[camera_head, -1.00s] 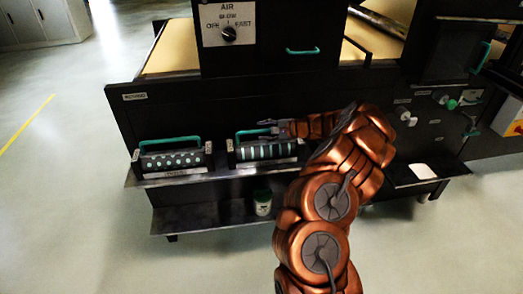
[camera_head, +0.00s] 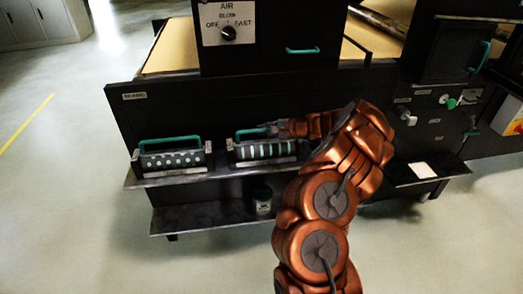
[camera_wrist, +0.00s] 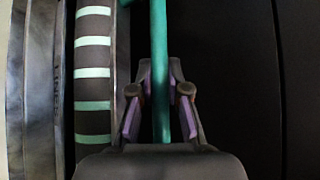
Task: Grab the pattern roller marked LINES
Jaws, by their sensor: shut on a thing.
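The striped roller (camera_head: 266,151), dark with pale green bands, sits in its holder on the upper shelf, right of the dotted roller. In the wrist view the striped roller (camera_wrist: 93,75) runs upright at the left. Its green handle (camera_wrist: 159,70) passes between the fingers of my gripper (camera_wrist: 160,105). My gripper (camera_head: 272,129) is at the right part of this handle in the head view and shut on it.
The shelf edge (camera_head: 190,178) runs in front of both rollers. A small jar (camera_head: 263,203) stands on the lower shelf. A white card (camera_head: 422,170) lies on the ledge at right.

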